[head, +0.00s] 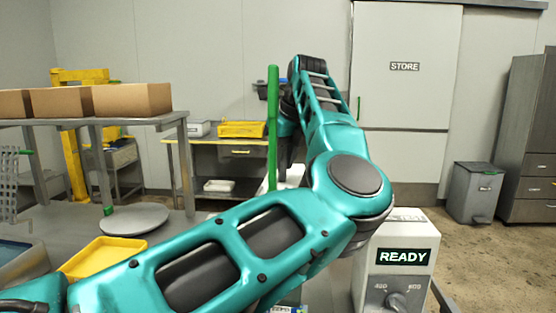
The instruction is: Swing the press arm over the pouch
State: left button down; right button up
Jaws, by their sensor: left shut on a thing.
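A green upright bar (272,125), which looks like the press arm's handle, stands left of my bent teal forearm. My left arm comes in from the left, and its dark gripper (282,130) is at the bar, shut on it. The fingertips are mostly hidden behind my wrist. The white press machine (420,240) stands at the lower right, with a lit READY display and a dial below. My arm covers the middle of the press. I cannot make out the pouch. My right gripper is not in view.
A yellow tray (100,259) and a round grey plate (134,219) lie at the left. Cardboard boxes (132,98) stand on a grey shelf. A workbench (232,150) is behind. A grey bin (473,192) and cabinet (530,140) stand right; floor before them is clear.

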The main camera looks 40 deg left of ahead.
pick_arm(q)
jog(key=shift+d+f, duration=0.15)
jog(key=shift+d, duration=0.05)
jog(key=c, duration=1)
grip_release()
jog(key=shift+s+r, duration=0.1)
jog(key=shift+r, duration=0.1)
jog(key=shift+r, duration=0.1)
jog(key=p+v, duration=0.1)
jog(key=v, duration=1.1)
jog(key=shift+d+r, duration=0.15)
jog(key=shift+r, duration=0.15)
jog(key=shift+f, duration=0.1)
